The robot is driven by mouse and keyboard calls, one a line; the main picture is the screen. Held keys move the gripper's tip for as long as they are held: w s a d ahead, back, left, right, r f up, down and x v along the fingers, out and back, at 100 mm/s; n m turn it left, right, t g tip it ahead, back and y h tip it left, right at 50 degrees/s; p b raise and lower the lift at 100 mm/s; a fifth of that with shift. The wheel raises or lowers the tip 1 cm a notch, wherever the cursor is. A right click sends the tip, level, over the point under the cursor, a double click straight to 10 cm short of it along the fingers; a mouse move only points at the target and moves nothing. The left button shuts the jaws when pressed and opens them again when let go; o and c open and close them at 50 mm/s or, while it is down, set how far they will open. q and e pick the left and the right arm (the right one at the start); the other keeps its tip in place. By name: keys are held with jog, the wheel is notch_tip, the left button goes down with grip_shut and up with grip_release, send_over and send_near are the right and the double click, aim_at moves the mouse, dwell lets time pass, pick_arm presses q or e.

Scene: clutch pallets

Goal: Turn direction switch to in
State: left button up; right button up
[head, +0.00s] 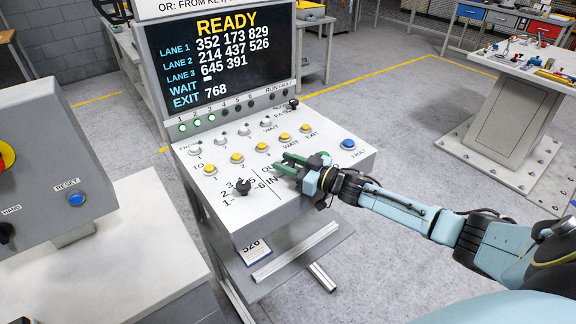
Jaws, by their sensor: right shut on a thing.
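The sloped control panel (222,217) stands in the middle of the head view. My right gripper (281,165) is low over the panel's right part, its green fingers shut at the spot beside the OUT and IN lettering. The fingers cover the direction switch there, so its pointer and setting cannot be seen. The OUT label is partly covered; IN shows just below the fingers. A black numbered knob (243,187) is to the left of the fingers, apart from them. My left gripper is not in view.
A screen (220,60) reading READY stands behind the panel. Yellow buttons (237,158) and small levers (221,137) lie close by, with a blue button (348,144) at right. A grey box (45,160) stands at left. Floor is open at right.

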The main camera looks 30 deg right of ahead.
dwell(0.3)
jog(key=o, duration=0.9)
jog(key=shift+o, duration=0.2)
jog(key=v, duration=1.3)
jog(key=shift+s, duration=0.15)
jog(key=shift+d, duration=0.15)
